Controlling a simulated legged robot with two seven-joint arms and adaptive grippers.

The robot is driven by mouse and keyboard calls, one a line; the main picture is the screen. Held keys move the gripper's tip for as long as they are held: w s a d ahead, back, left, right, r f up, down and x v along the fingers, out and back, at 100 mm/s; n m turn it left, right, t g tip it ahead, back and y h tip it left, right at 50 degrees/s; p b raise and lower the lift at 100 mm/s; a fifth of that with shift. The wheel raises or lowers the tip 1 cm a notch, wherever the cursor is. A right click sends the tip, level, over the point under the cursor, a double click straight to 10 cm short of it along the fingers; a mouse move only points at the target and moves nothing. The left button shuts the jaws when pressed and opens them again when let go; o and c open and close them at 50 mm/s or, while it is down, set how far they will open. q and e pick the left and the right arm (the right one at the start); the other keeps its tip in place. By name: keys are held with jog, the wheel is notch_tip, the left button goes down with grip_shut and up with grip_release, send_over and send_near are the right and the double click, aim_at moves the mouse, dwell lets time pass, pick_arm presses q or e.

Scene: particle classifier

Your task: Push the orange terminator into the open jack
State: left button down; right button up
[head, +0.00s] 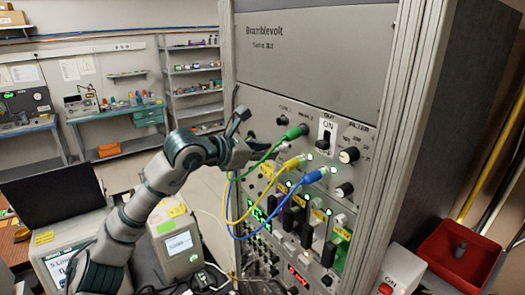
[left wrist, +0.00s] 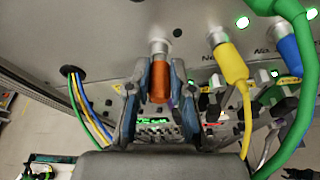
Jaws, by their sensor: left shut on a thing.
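My left gripper (head: 245,138) is at the front panel of the tall grey cabinet, to the left of the coloured plugs. In the left wrist view, the left gripper (left wrist: 160,95) is shut on the orange terminator (left wrist: 160,82), with one finger on each side of it. The terminator's far end lines up with a silver jack fitting (left wrist: 158,47) on the panel and appears to meet it. I cannot tell how deep it sits. The terminator is hidden in the head view. My right gripper is not in view.
Green (head: 296,132), yellow (head: 293,162) and blue (head: 313,176) cable plugs sit in the panel right of my left gripper, their cables looping below it. Switches and knobs (head: 349,155) lie further right. A red bin (head: 485,262) stands at the lower right.

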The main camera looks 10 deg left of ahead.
pick_arm(q)
jog(key=shift+w+d+p, duration=0.3)
jog(key=shift+w+d, duration=0.1)
jog(key=shift+w, duration=0.05)
dwell(0.4)
jog(key=c, duration=1.2)
grip_release()
jog(key=shift+o, duration=1.3)
jog(key=shift+w+d, duration=0.15)
jog(key=shift+d, duration=0.05)
jog(key=v, duration=1.2)
jog(key=shift+f, duration=0.2)
jog(key=shift+w, duration=0.1)
